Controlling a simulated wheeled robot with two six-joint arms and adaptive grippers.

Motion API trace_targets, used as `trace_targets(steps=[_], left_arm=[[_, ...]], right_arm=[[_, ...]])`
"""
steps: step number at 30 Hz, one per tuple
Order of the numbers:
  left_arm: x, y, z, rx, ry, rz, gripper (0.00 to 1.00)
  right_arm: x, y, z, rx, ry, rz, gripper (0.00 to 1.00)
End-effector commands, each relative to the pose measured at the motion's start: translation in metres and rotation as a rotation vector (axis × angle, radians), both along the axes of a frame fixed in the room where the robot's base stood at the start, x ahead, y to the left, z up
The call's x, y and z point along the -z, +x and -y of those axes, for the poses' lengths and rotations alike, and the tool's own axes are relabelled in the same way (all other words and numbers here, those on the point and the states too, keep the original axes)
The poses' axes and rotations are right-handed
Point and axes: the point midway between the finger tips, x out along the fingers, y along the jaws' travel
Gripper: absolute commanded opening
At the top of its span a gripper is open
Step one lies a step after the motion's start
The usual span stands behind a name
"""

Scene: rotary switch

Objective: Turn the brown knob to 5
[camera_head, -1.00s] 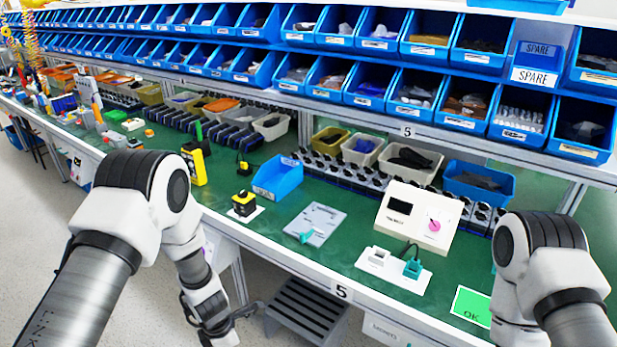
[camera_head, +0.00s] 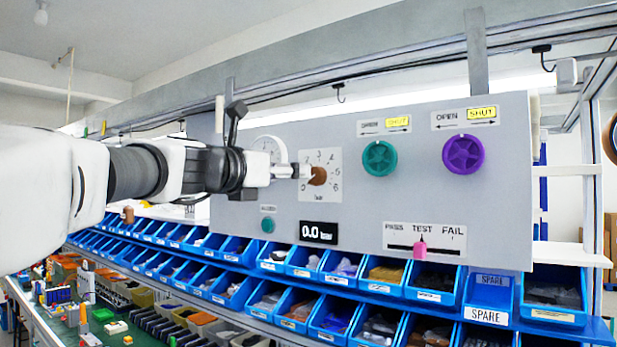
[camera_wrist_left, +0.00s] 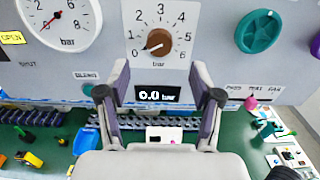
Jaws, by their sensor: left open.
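The brown knob (camera_head: 317,176) sits on a numbered white dial plate (camera_head: 333,192) on the grey panel. In the left wrist view the round brown knob (camera_wrist_left: 158,43) has a pale pointer mark on its lower left side, toward the low end of the scale. The 5 (camera_wrist_left: 181,35) is on the right of the scale. My left gripper (camera_head: 300,172) reaches in from the left close to the knob. In the left wrist view the gripper (camera_wrist_left: 160,88) is open, its fingers apart below the knob, with nothing between them. My right gripper is out of view.
A display (camera_head: 319,232) reads 0.0 bar. A pressure gauge (camera_wrist_left: 58,20) is left of the dial. A teal knob (camera_head: 380,158), a purple knob (camera_head: 463,154) and a pink slider (camera_head: 420,247) are to the right. Blue bins (camera_head: 385,278) line the shelf below.

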Motion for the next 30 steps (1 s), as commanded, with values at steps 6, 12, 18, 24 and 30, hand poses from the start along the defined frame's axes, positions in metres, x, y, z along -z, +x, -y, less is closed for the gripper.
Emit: trace_targets(steps=[6, 12, 18, 24, 30], left_arm=[[-0.004, 0.036, 0.027, 0.002, 0.004, -0.005, 0.65], [0.000, 0.054, 0.038, 0.000, 0.003, -0.003, 0.65], [0.002, 0.054, 0.039, -0.001, 0.003, -0.003, 0.65], [0.003, 0.055, 0.038, -0.002, 0.003, -0.004, 0.05], [0.002, 0.054, 0.039, -0.001, 0.004, -0.002, 0.05]], right_arm=[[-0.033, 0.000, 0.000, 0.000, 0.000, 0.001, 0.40], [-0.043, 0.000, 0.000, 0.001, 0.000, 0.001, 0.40], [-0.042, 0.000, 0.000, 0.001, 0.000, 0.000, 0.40], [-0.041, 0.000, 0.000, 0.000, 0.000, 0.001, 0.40], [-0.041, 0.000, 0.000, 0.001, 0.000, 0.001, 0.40]])
